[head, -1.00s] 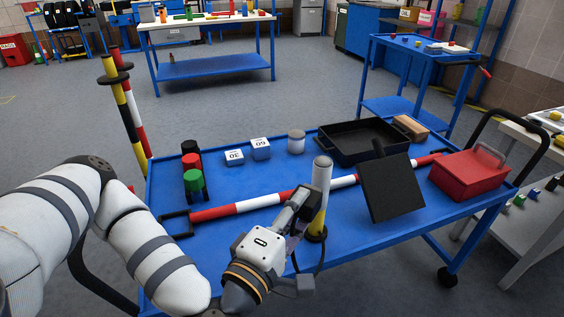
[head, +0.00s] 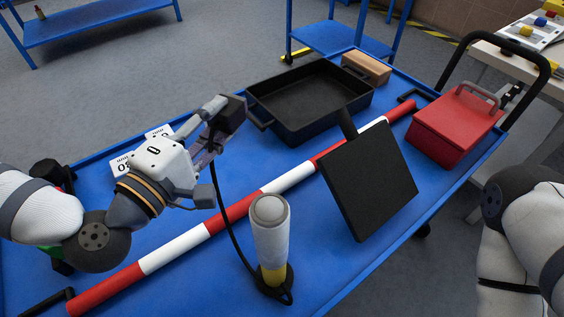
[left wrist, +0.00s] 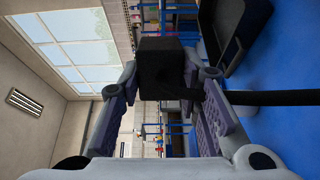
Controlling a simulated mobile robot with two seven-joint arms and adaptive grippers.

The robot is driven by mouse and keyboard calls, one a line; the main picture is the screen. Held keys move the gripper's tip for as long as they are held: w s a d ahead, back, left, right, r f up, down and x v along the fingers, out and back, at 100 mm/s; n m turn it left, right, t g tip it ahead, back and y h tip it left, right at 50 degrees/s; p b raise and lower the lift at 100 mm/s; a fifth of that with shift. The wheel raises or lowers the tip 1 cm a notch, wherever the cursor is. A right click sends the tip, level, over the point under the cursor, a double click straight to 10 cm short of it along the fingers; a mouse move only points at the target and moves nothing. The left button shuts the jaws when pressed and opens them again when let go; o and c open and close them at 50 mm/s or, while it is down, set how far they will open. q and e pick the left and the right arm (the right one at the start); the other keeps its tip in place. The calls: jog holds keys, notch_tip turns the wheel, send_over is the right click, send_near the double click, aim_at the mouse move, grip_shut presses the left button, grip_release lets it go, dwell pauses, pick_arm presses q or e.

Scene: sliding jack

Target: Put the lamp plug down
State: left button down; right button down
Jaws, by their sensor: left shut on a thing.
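The lamp plug (head: 229,114) is a black block held in my left gripper (head: 214,128), above the blue cart top near the black tray. In the left wrist view the plug (left wrist: 162,66) sits between the two fingers, which are shut on it. A black cable hangs from the plug and curves down to the lamp (head: 270,235), a grey cylinder with a yellow lower part standing upright on the cart. My right arm shows at the right edge, but its gripper is not in view.
A red-and-white bar (head: 222,215) lies diagonally across the cart (head: 180,285). The black tray (head: 290,118), a tilted black panel (head: 368,187), a red box (head: 450,130) and a brown block (head: 366,68) are to the right. White number blocks are partly hidden behind my left gripper.

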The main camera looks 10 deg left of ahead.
pick_arm(q)
jog(key=shift+w+f+h+b, duration=0.15)
jog(key=shift+w+h+b, duration=0.15)
jog(key=shift+b, duration=0.2)
jog(key=shift+w+d+f+m, duration=0.15)
jog(key=shift+w+d+m, duration=0.1)
jog(key=shift+m, duration=0.05)
jog(key=w+d+f+b, duration=0.2)
jog(key=w+d+f, duration=0.1)
jog(key=w+d, duration=0.2)
jog(key=b, duration=0.2)
send_over(286, 165)
jog(key=shift+f, duration=4.65)
pick_arm(e)
jog(key=shift+g, duration=0.5)
jog(key=shift+x, duration=2.85)
jog(key=shift+d, duration=0.1)
pick_arm(q)
jog(key=shift+f, duration=0.45)
jog(key=c, duration=1.2)
grip_release()
pick_arm(e)
jog(key=shift+s+f, duration=0.15)
jog(key=shift+f, duration=0.05)
